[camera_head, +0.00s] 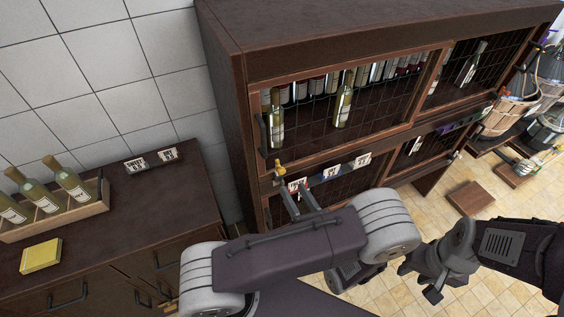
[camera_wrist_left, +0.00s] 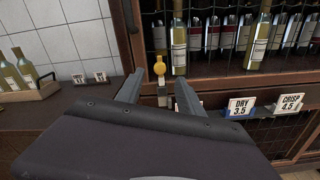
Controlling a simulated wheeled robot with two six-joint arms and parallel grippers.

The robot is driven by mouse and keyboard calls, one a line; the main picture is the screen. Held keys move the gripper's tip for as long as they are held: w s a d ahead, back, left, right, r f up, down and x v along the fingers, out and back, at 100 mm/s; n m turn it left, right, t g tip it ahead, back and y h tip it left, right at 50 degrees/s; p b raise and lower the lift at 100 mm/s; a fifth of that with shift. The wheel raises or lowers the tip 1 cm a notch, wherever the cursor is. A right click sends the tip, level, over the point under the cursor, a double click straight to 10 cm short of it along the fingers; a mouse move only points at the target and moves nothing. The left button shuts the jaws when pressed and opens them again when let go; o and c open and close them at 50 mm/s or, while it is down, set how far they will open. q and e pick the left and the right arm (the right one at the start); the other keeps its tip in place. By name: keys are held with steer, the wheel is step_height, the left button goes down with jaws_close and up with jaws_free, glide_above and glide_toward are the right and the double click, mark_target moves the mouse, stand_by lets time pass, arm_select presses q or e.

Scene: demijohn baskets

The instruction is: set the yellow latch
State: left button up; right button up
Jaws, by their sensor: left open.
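The yellow latch (camera_head: 280,169) is a small yellow knob on the front of the dark wooden wine cabinet, at the left end of its middle rail. In the left wrist view the yellow latch (camera_wrist_left: 159,67) stands upright between my fingertips as seen, with a short stem below it. My left gripper (camera_head: 295,192) is open and empty just below and in front of the latch; its two fingers (camera_wrist_left: 160,82) point toward the rail. I cannot tell whether either finger touches the latch. My right gripper (camera_head: 420,280) hangs low at the right, away from the cabinet; its jaw state is unclear.
Bottles (camera_head: 343,105) stand on the shelf above the latch. Price cards (camera_wrist_left: 240,107) line the rail to its right. A dark counter (camera_head: 165,205) at left holds a bottle crate (camera_head: 75,217) and a yellow block (camera_head: 41,256). Baskets (camera_head: 508,112) stand at far right.

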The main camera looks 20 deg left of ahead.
mark_target(283, 173)
arm_select(q)
steer(key=p+x, duration=0.2)
steer(key=x, duration=0.6)
steer(key=shift+w+a, duration=0.25)
steer(key=shift+a, duration=0.05)
steer(key=shift+w+a+f+p, duration=0.15)
steer(key=shift+w+a+p, duration=0.1)
steer(key=shift+w+p, duration=0.05)
jaws_close()
stand_by(0.8)
